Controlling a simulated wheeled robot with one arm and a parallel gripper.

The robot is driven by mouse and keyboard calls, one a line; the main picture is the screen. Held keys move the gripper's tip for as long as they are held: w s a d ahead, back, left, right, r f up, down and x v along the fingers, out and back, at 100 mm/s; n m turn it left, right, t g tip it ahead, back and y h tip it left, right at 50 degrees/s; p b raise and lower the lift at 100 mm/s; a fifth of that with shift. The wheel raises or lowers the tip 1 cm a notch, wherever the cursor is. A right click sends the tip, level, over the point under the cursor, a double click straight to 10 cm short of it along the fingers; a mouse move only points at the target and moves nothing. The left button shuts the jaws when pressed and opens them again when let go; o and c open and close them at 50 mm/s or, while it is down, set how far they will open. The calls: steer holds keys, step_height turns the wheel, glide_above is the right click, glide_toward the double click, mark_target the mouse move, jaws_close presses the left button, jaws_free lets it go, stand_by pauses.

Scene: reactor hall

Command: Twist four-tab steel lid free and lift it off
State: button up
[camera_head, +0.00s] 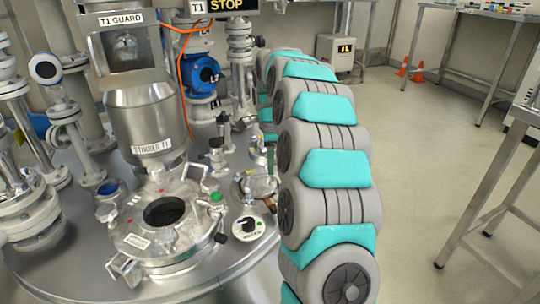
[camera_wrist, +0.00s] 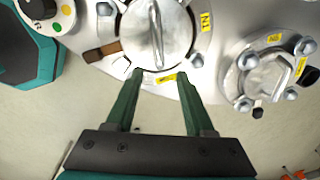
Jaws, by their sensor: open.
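In the wrist view, a round steel lid (camera_wrist: 140,38) with a raised bar handle (camera_wrist: 157,25) sits at the top centre, on a steel plate with bolt heads around it. I cannot clearly make out its four tabs. My gripper (camera_wrist: 159,76) is open and empty. Its two green fingers are apart, with their tips at the near edge of the lid, below the handle. I cannot tell whether they touch it.
A smaller bolted cover (camera_wrist: 270,75) with a handle stands right of the lid. A dial knob (camera_wrist: 42,8) is at upper left. In the head view, an open port (camera_head: 165,210), a stirrer housing (camera_head: 143,115) and pipes crowd the left.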

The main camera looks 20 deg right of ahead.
mark_target(270, 183)
steer(key=shift+w+f, duration=0.15)
steer(key=shift+f, duration=2.15)
jaws_close()
steer(key=shift+s+f+m+b, duration=0.1)
steer(key=shift+s+m+b, duration=0.15)
steer(key=shift+m+b, duration=0.5)
steer(key=m, duration=0.1)
steer(key=m+b, duration=0.1)
steer(key=shift+s+a+m, duration=0.2)
steer(key=shift+s+m, duration=0.15)
steer(key=shift+s, duration=0.05)
